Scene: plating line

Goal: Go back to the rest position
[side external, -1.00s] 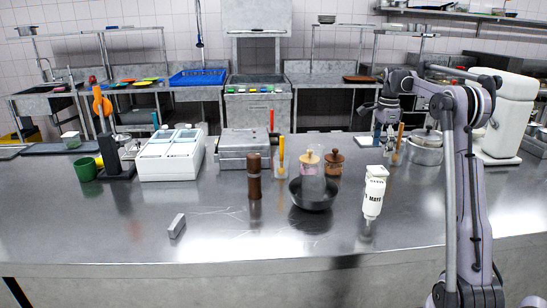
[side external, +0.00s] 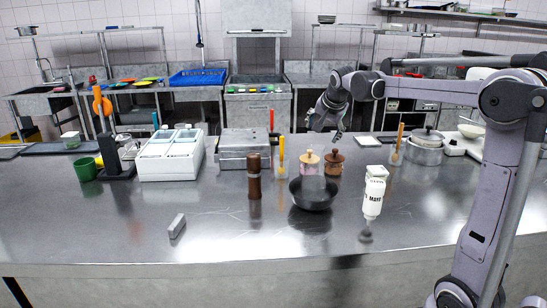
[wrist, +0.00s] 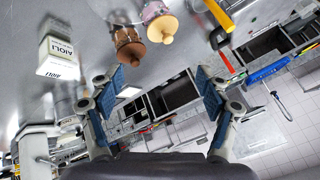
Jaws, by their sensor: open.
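My gripper (side external: 325,133) is in the air over the far side of the steel counter, above and behind the wooden-lidded jars. In the wrist view its two blue-padded fingers (wrist: 158,108) are spread wide with nothing between them. A brown-lidded jar (side external: 334,163) and a pale-lidded jar (side external: 309,163) stand below it, apart from the fingers. They also show at the top of the wrist view, the brown lid (wrist: 128,45) and the pale lid (wrist: 162,28).
A metal pot (side external: 425,148) is at right. A white container box (side external: 170,156) is at left. The front left counter is clear apart from a grey block (side external: 177,226).

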